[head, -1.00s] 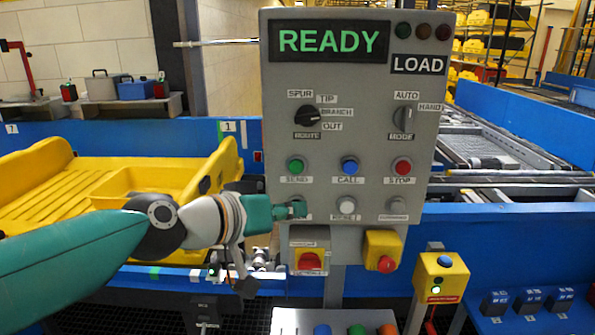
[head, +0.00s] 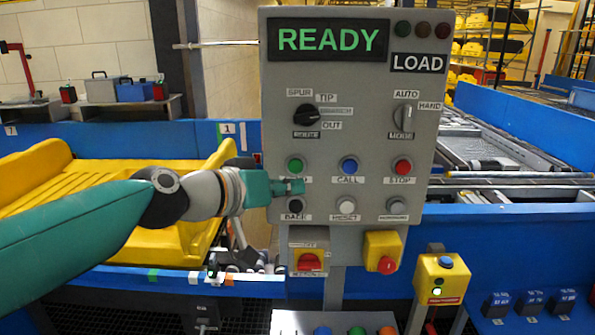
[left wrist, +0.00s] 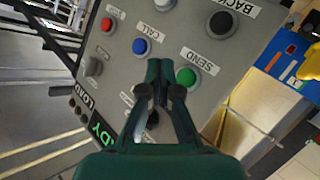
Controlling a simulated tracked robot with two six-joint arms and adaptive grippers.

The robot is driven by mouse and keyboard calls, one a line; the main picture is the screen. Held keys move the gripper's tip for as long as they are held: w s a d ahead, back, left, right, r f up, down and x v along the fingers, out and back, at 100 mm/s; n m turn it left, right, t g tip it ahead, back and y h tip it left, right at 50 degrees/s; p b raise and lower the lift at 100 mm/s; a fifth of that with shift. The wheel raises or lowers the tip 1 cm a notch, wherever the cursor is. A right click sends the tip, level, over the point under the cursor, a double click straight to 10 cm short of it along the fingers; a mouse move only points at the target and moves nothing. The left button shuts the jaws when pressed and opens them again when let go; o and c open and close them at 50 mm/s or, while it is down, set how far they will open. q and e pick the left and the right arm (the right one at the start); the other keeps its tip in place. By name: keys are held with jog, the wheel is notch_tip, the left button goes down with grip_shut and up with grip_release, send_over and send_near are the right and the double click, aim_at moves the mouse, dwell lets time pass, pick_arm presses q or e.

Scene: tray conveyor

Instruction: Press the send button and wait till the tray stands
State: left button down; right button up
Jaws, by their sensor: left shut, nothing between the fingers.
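The grey control panel (head: 350,130) stands upright in the middle of the head view. Its screen (head: 328,40) reads READY in green. The green send button (head: 295,165) is on the left of the upper button row, and it also shows in the left wrist view (left wrist: 186,76). My left gripper (head: 300,186) is shut and empty, just below the send button and over part of its label. In the left wrist view its fingertips (left wrist: 160,66) are beside the button; contact cannot be told. A yellow tray (head: 60,180) lies behind my left arm. My right gripper is not in view.
The blue call button (head: 349,165) and red stop button (head: 402,166) sit in the same row. A red-and-yellow switch (head: 308,261) hangs under the panel. A yellow post box (head: 441,278) stands to the right.

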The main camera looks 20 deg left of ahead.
aim_at(296, 166)
pick_arm(q)
jog(key=shift+w+a, duration=0.2)
jog(key=shift+w, duration=0.5)
jog(key=shift+w+a, duration=0.25)
jog(key=shift+w, duration=0.5)
jog(key=shift+w+a, duration=0.2)
jog(key=shift+w, duration=0.5)
jog(key=shift+w, duration=0.15)
jog(key=shift+w+a, duration=0.1)
jog(key=shift+w, duration=0.1)
jog(key=shift+w+a+r, duration=0.1)
jog(key=shift+w+a, duration=0.05)
jog(key=shift+w, duration=0.3)
dwell(0.6)
jog(key=shift+s+b, duration=0.1)
jog(key=shift+b, duration=0.25)
jog(key=shift+s+d, duration=0.25)
jog(key=shift+s, duration=0.55)
